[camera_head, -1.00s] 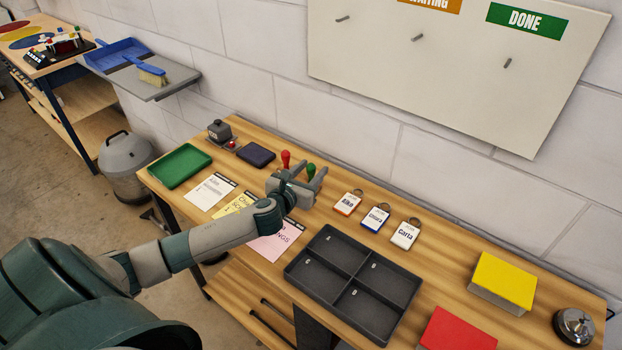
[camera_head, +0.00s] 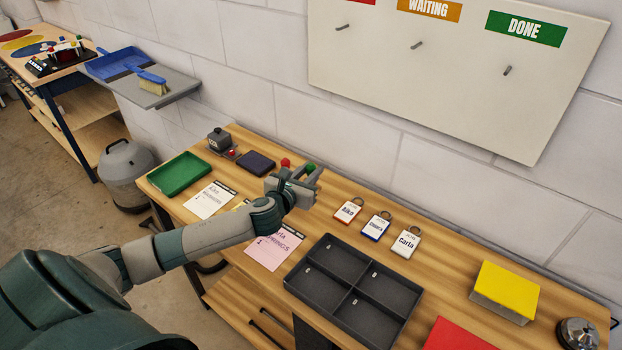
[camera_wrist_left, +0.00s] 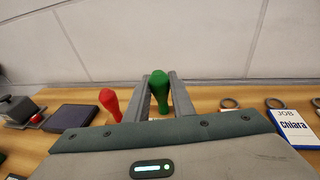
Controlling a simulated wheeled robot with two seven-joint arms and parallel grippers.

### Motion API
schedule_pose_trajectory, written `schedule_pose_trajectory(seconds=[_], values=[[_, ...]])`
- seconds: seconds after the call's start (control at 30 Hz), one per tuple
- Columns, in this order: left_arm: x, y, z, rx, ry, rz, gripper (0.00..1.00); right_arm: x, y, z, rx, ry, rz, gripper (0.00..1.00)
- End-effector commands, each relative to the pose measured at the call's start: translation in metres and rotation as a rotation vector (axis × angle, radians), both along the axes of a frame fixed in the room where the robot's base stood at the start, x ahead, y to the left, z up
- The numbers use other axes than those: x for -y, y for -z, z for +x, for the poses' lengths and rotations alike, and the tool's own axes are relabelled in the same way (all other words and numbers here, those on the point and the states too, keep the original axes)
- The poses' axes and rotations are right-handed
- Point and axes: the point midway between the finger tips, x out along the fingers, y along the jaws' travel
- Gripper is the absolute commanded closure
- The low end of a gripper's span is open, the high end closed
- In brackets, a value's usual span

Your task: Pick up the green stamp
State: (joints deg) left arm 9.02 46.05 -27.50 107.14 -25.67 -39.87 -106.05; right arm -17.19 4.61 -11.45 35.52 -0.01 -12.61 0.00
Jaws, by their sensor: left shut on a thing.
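The green stamp (camera_head: 309,168) stands upright near the back of the bench, with the top of its handle showing above my left gripper (camera_head: 305,178) in the head view. In the left wrist view, the green stamp (camera_wrist_left: 160,90) is between the two fingers of my left gripper (camera_wrist_left: 161,98), which is shut on its handle. The stamp's base is hidden behind the gripper body. The red stamp (camera_head: 286,162) stands just left of the gripper, and it also shows in the left wrist view (camera_wrist_left: 110,104). My right gripper is not in view.
A dark ink pad (camera_head: 256,162) and a green tray (camera_head: 180,174) lie to the left. Key tags, such as the orange-edged one (camera_head: 348,211), lie to the right. A dark divided tray (camera_head: 328,316) is at the front. The wall (camera_head: 330,130) rises close behind.

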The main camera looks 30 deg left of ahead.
Motion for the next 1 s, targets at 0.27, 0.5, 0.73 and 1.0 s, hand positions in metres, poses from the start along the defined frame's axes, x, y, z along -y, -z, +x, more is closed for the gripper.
schedule_pose_trajectory(seconds=[0.27,0.5,0.73,1.0], values=[[0.036,-0.033,0.017,0.006,0.003,-0.003,1.0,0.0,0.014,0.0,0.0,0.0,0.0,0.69],[0.073,-0.058,0.034,0.005,0.003,-0.002,1.0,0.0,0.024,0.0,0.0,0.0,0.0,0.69],[0.098,-0.074,0.045,0.003,0.002,-0.001,1.0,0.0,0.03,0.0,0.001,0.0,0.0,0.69],[0.107,-0.081,0.049,0.001,0.001,0.0,1.0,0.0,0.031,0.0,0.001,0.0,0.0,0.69]])
